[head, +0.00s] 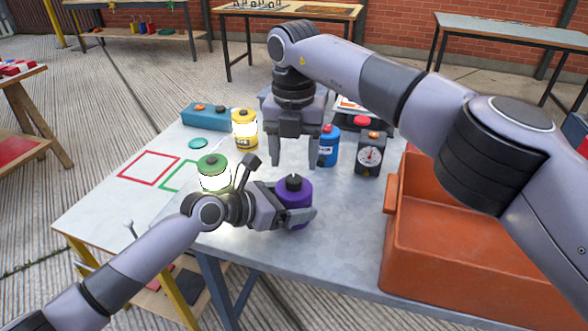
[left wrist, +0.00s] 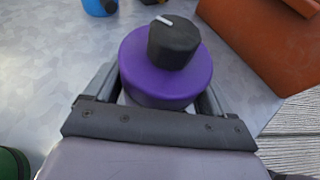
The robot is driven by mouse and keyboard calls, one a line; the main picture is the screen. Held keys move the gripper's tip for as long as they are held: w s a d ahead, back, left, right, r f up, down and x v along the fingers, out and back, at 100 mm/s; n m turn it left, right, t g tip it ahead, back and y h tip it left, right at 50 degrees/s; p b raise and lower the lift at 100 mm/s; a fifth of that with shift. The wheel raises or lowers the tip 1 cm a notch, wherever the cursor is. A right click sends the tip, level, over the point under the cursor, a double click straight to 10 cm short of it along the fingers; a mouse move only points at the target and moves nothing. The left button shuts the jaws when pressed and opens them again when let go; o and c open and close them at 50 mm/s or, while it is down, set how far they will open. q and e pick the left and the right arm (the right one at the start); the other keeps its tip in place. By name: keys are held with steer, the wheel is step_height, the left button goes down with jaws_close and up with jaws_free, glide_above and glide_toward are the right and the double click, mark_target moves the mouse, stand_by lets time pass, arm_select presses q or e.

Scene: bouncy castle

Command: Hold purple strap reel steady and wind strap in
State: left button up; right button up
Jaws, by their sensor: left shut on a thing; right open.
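The purple strap reel (head: 294,194) stands on the grey table near its front edge, with a black knob on top. In the left wrist view the reel (left wrist: 160,82) sits between my left fingers, and its black knob (left wrist: 173,42) has a white mark. My left gripper (head: 300,206) is shut on the reel's sides from the left. My right gripper (head: 294,163) points down, open and empty, above the table behind the reel. No loose strap can be made out.
An orange-red crate (head: 396,245) stands right of the reel. Behind are a blue canister (head: 328,150), a black dial device (head: 369,158) and a yellow lantern (head: 244,140). A green lantern (head: 212,180) stands close beside my left wrist. The table's left part, with outlined squares, is mostly clear.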

mark_target(294, 179)
step_height(294, 179, up, 7)
steer(key=shift+r, duration=0.15)
stand_by(0.4)
arm_select(q)
steer(key=o, duration=1.2)
steer(key=shift+a, duration=0.1)
